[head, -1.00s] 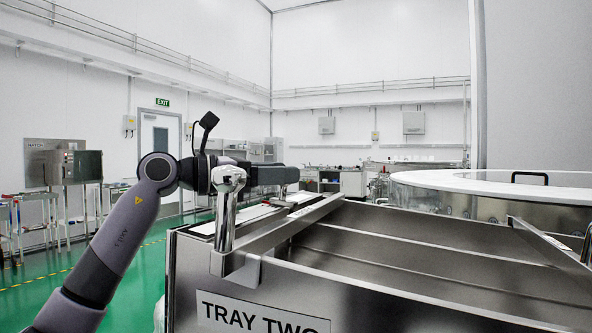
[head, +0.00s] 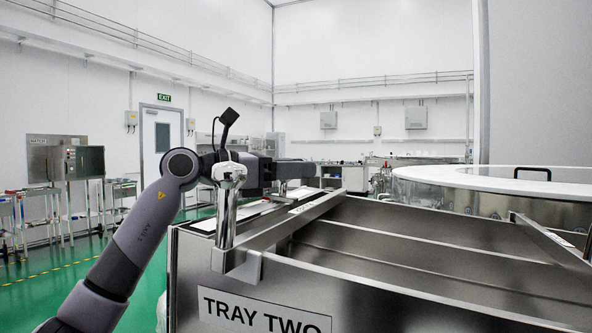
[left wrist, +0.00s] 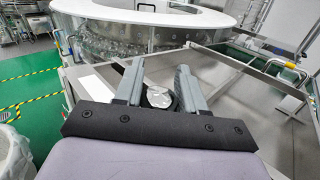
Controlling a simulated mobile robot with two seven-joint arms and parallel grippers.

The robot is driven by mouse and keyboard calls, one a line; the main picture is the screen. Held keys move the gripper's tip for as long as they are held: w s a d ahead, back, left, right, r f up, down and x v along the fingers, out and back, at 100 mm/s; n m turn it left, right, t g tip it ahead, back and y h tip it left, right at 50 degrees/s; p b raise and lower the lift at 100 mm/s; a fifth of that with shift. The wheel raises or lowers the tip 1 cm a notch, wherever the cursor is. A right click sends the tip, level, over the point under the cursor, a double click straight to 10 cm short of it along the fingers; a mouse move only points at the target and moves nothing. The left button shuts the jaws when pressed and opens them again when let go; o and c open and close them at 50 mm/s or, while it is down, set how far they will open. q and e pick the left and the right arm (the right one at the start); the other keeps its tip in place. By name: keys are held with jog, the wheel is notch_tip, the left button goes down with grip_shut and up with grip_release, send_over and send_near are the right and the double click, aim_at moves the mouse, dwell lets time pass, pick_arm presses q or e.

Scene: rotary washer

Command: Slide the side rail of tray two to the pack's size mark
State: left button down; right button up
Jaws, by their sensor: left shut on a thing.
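Tray two is the steel tray with the label "TRAY TWO" (head: 263,314) on its front in the head view. Its side rail (head: 310,212) runs from a bracket at the front left towards the back right. A shiny upright post (head: 226,215) stands at the bracket. My left gripper (head: 300,168) is above the tray's left side, partly behind this post. In the left wrist view, its fingers (left wrist: 158,90) are shut on a round shiny knob (left wrist: 160,98). I cannot tell how the knob joins the rail. My right gripper does not show.
White strips (head: 235,215) lie along the tray's left edge. Metal dividers (head: 400,244) cross the tray. The round washer with a white rim (head: 480,178) stands behind it. Green floor (head: 50,270) is open to the left.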

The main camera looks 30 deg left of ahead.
pick_arm(q)
jog(key=s+b, duration=0.4)
jog(key=s, duration=0.9)
jog(key=shift+s+d, duration=0.2)
jog(key=shift+d, duration=0.1)
jog(key=shift+r, duration=0.1)
jog(key=c, duration=0.7)
grip_release()
jog(key=shift+c, duration=0.2)
jog(key=b+v, duration=0.1)
jog(key=v, duration=0.5)
jog(key=shift+a, duration=0.1)
jog(key=shift+s+a+b, duration=0.25)
jog(key=shift+s+b, duration=0.05)
jog(key=shift+s, duration=0.15)
